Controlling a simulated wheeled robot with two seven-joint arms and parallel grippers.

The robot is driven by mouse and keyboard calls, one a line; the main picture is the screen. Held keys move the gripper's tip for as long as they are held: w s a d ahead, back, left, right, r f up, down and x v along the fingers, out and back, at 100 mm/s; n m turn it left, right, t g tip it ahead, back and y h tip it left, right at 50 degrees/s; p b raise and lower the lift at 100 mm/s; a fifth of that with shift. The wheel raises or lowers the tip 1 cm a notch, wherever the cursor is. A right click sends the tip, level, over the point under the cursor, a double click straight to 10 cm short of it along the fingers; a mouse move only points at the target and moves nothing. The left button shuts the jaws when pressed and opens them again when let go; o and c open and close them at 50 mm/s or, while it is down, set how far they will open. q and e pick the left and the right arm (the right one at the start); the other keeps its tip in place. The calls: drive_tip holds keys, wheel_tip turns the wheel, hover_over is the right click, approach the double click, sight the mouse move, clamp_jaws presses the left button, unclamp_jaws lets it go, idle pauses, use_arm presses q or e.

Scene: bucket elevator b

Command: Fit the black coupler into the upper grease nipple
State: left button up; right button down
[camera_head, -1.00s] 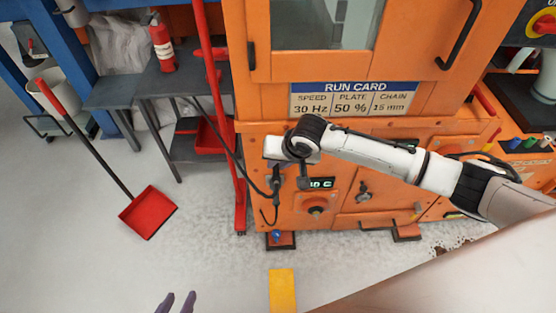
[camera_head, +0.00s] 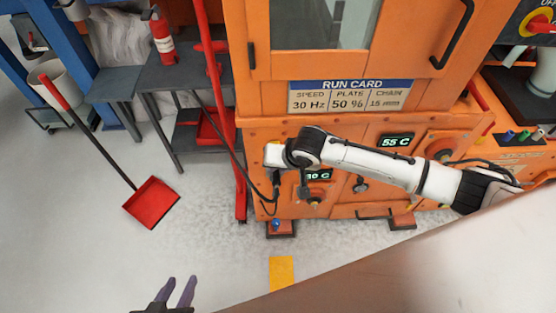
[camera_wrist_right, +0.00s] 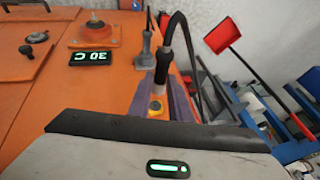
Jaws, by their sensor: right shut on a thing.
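The black coupler (camera_wrist_right: 162,70) shows in the right wrist view, with a black hose curving up from it. My right gripper (camera_wrist_right: 163,102) is shut on the coupler, its dark purple fingers on either side. A yellow piece with a round centre (camera_wrist_right: 155,107) sits between the fingers, just below the coupler's end; I cannot tell whether this is the upper grease nipple or whether they touch. In the head view my right wrist hides the fingertips at the machine's left edge. My left gripper (camera_head: 180,292) is open and empty at the bottom, above the floor.
The orange machine (camera_head: 345,125) has displays and knobs beside my right arm. A grey handled tool (camera_wrist_right: 147,48) stands near the coupler. A red post (camera_head: 226,150), a black hose and a grey bench (camera_head: 183,92) are at left.

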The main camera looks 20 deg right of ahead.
sight(277, 182)
drive_tip(key=shift+s, duration=0.15)
drive_tip(key=shift+s+a+r+p, duration=0.1)
drive_tip(key=shift+s+a+p, duration=0.1)
drive_tip(key=shift+s+p, duration=0.4)
drive_tip(key=shift+s+a+r+p, duration=0.1)
drive_tip(key=shift+s+a+p, duration=0.05)
drive_tip(key=shift+s+p, duration=0.4)
drive_tip(key=shift+s+a+f+p, duration=0.1)
drive_tip(key=shift+s+a+p, duration=0.15)
drive_tip(key=shift+s+p, duration=0.45)
drive_tip(key=shift+s, duration=0.1)
drive_tip(key=shift+f, duration=0.1)
